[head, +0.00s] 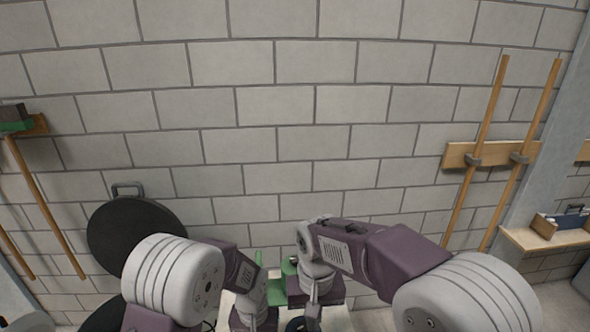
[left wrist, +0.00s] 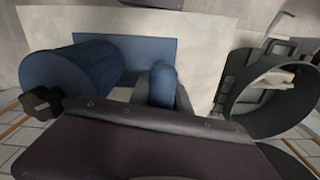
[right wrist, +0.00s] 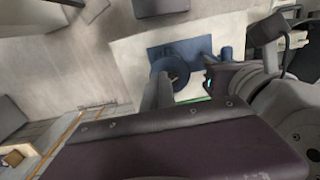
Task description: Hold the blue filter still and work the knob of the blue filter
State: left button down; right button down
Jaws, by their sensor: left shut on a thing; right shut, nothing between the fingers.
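The blue filter (left wrist: 85,65) is a blue drum on a flat blue plate, with a black knob (left wrist: 42,103) on the drum's end. A rounded blue post (left wrist: 162,82) stands beside the drum. My left gripper (left wrist: 165,97) is shut on this post. In the right wrist view the filter (right wrist: 172,66) shows from its round end. My right gripper (right wrist: 158,88) is shut and empty, with its fingers close to the drum's end; I cannot tell whether they touch the knob. In the head view my right gripper (head: 313,312) is low in the middle, and the filter is mostly hidden.
The filter's plate lies on a pale board (right wrist: 130,60). A black round pan-like object (left wrist: 270,92) is right of the post in the left wrist view. A green part (head: 278,290) shows between my arms. A block wall (head: 300,140) stands behind.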

aim_at(303, 329)
jog(key=shift+w+a+f, duration=0.1)
jog(key=shift+a+f, duration=0.4)
jog(key=shift+f, duration=0.5)
jog(key=shift+a+f, duration=0.45)
jog(key=shift+f, duration=0.6)
jog(key=shift+w+a+f, duration=0.1)
jog(key=shift+a+f, duration=0.4)
jog(key=shift+f, duration=0.5)
jog(key=shift+d, duration=0.75)
jog(key=shift+w+d, duration=0.15)
jog(key=shift+d, duration=0.3)
jog(key=shift+w+d, duration=0.1)
